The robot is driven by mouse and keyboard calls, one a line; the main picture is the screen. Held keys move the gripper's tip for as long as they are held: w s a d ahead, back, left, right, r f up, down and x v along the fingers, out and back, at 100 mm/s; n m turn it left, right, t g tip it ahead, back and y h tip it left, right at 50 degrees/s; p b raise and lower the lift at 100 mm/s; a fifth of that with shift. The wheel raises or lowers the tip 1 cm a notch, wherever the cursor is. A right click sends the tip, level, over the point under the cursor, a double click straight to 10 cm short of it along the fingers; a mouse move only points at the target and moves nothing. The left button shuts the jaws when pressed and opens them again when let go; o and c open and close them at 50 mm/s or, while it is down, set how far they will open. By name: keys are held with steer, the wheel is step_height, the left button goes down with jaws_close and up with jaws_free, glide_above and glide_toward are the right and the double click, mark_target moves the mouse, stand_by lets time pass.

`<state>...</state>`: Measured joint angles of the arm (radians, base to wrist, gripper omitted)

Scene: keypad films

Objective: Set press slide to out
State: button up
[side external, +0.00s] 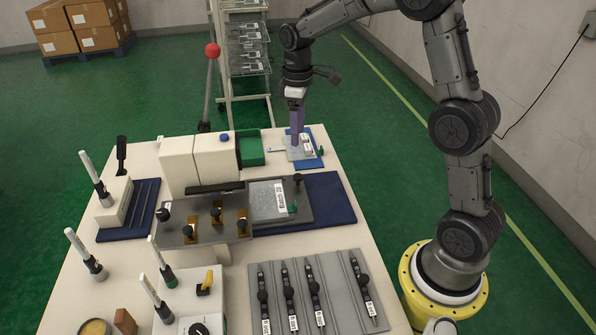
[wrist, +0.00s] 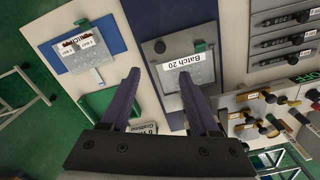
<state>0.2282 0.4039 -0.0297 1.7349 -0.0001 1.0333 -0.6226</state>
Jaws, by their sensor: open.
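The press slide is a flat grey plate (side external: 305,212) with a black knob (side external: 298,180), beside the white press body (side external: 213,160). It carries a lighter grey film plate (side external: 268,200) with a white label and a green tab. In the wrist view the slide (wrist: 150,52) shows its black knob at top left, and the film plate's label reads "Batch 20" (wrist: 183,56). My gripper (side external: 296,140) is open, its purple fingers pointing down near the small grey fixture (side external: 293,154) at the table's back right. In the wrist view my fingers (wrist: 160,78) are apart with nothing held between them.
A green tray (side external: 250,150) sits behind the press, and a lever with a red knob (side external: 212,51) rises beside it. A grey panel with several black sliders (side external: 340,262) lies in front. White posts with black bases (side external: 80,250) stand at left. The dark blue mat (side external: 335,200) has bare room.

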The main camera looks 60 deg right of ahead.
mark_target(298, 175)
step_height(298, 175, down, 14)
steer(key=shift+r, duration=0.25)
stand_by(0.3)
jaws_close()
steer(key=shift+r, duration=0.1)
stand_by(1.2)
